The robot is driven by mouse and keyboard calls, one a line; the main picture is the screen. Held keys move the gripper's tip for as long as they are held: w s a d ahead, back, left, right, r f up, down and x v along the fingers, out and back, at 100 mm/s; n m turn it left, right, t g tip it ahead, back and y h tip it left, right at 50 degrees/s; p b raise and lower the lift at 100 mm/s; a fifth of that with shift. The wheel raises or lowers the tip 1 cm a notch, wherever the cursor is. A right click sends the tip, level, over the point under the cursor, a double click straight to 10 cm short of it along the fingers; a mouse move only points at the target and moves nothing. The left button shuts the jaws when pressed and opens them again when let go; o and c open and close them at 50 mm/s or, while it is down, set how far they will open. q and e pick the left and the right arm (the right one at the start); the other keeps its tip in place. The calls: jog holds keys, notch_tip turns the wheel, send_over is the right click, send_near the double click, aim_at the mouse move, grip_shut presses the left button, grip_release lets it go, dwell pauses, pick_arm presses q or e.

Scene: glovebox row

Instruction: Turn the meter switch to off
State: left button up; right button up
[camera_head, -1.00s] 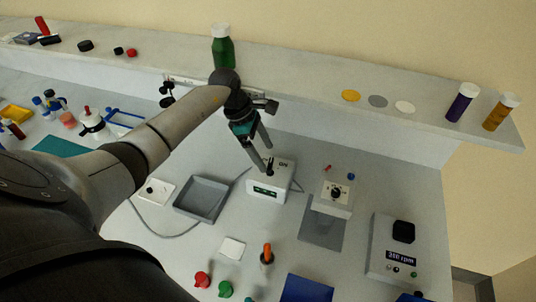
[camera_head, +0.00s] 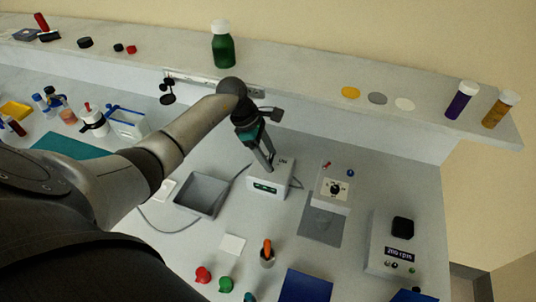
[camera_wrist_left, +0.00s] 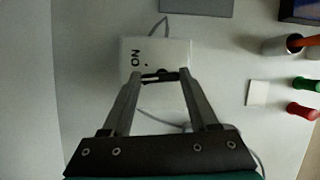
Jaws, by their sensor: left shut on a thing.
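The meter (camera_head: 262,187) is a white box with a small green display on its front, standing on the bench below the shelf. It also shows in the left wrist view (camera_wrist_left: 178,52), with the word ON printed on its top. The switch (camera_wrist_left: 160,76) is a small black lever on the top face. My left gripper (camera_head: 269,166) comes down from above, and in the wrist view its fingertips (camera_wrist_left: 162,75) are on either side of the lever, shut on it. The fingers partly hide the lever in the head view. My right gripper is not in view.
A grey tray (camera_head: 218,178) stands left of the meter, with a cable beside it. A white device with a dial (camera_head: 328,193) is close on the right. A green bottle (camera_head: 223,50) stands on the shelf behind my wrist.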

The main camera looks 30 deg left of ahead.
pick_arm(q)
jog(key=c, duration=0.7)
jog(key=shift+a+n, duration=0.1)
jog(key=shift+n, duration=0.6)
jog(key=shift+s+r+n+t+y+p, duration=0.15)
jog(key=shift+n+t+y+p, duration=0.35)
jog(key=shift+n, duration=1)
jog(key=o, duration=1.4)
jog(key=v, duration=1.5)
jog(key=shift+s, duration=0.25)
